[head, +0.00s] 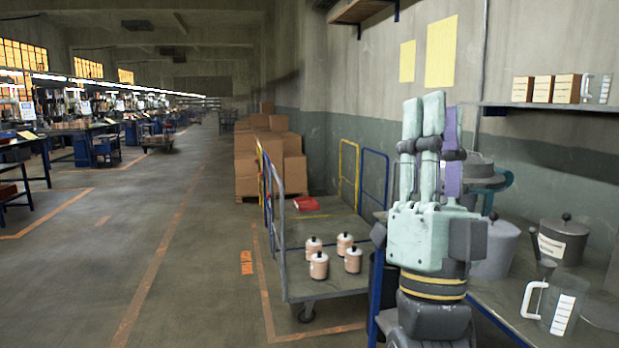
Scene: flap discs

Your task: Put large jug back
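A large clear jug (558,305) with a white handle and a white scale strip stands upright on the grey workbench (508,300) at the lower right. Its handle points left. Another clear jug (597,89) stands on the wall shelf (560,106) at the upper right, beside several small boxes. My gripper (432,108) is raised left of the large jug, apart from it. Its mint and purple fingers point straight up and look extended, with nothing visible between them. It hides part of the bench behind it.
A trolley (325,232) with several small lidded canisters (318,266) is left of the bench. Cardboard boxes (270,155) are stacked behind. The aisle at left is open floor.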

